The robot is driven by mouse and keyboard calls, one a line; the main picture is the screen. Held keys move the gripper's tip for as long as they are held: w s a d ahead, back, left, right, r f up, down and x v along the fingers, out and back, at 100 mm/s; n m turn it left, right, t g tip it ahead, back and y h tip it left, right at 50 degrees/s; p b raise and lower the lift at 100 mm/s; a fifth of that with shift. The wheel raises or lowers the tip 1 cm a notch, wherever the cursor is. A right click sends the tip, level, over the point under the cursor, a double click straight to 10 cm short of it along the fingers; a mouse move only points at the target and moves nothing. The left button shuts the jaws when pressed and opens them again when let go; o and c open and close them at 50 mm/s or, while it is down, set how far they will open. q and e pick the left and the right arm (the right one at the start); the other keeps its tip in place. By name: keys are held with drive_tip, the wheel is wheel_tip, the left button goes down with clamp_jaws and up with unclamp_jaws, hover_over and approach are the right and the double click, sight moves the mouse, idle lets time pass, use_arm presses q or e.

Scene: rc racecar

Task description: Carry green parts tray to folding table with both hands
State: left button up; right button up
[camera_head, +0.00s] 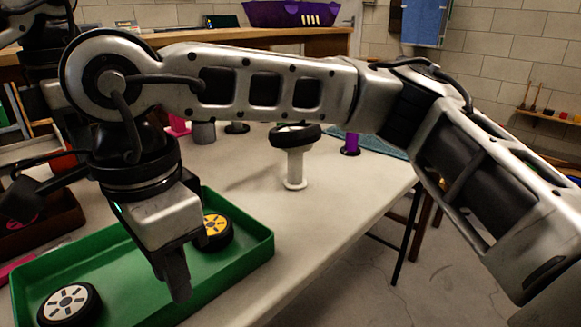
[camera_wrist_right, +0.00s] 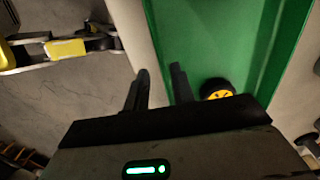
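The green parts tray (camera_head: 255,262) lies on the pale tabletop (camera_head: 335,225), with part of it hidden behind my right arm. A white-spoked wheel (camera_head: 68,303) and a yellow-spoked wheel (camera_head: 217,232) lie in it. In the right wrist view the tray (camera_wrist_right: 215,40) fills the upper right, with the yellow wheel (camera_wrist_right: 218,90) inside. My right gripper (camera_head: 178,285) points down at the tray. In the wrist view its fingers (camera_wrist_right: 159,88) are apart and empty, one over the tray side and one outside it; contact cannot be told. My left gripper is not in view.
A white stand with a black wheel on top (camera_head: 296,165) stands behind the tray, near a purple stand (camera_head: 350,145). A dark red tray (camera_head: 45,225) is at the left. A workbench with a purple bin (camera_head: 290,14) is behind. Bare tabletop lies right of the tray.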

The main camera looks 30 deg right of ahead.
wheel_tip(320, 180, up, 7)
idle(0.3)
idle(0.4)
